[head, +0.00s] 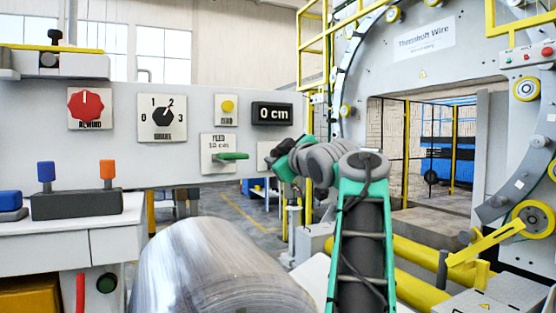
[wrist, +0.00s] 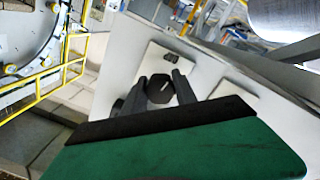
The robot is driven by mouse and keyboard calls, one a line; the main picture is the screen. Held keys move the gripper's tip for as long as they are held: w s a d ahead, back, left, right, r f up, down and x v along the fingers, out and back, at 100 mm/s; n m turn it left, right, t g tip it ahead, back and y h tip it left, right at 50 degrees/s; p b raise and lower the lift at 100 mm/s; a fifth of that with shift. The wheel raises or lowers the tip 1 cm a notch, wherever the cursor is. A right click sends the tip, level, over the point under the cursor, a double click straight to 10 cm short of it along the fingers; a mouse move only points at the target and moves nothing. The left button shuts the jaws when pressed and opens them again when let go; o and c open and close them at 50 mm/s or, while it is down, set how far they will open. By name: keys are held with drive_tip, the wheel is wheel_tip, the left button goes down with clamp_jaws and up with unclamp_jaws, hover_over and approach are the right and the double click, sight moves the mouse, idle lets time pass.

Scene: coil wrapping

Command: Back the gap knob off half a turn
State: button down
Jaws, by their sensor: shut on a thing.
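The gap knob (wrist: 159,93) is a dark, many-sided knob with a pale pointer line, on a white plate (wrist: 153,58) in the wrist view. The small label on the plate looks upside down there. My gripper (wrist: 159,77) has one dark finger on each side of the knob and is shut on it. In the head view my arm reaches to the panel's right end. It hides the knob and most of its plate (head: 264,153), so only the plate's left part shows.
A metal coil (head: 215,270) lies below. Yellow rollers (head: 425,285) lie right.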

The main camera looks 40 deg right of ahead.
drive_tip(key=shift+r+n, duration=0.15)
drive_tip(key=shift+n, duration=0.15)
drive_tip(key=c, duration=1)
unclamp_jaws()
drive_tip(key=shift+w, duration=0.1)
drive_tip(key=shift+o, duration=0.2)
drive_tip(key=b+v, duration=0.1)
drive_tip(key=v, duration=0.6)
drive_tip(key=shift+s, duration=0.4)
drive_tip(key=shift+a, duration=0.15)
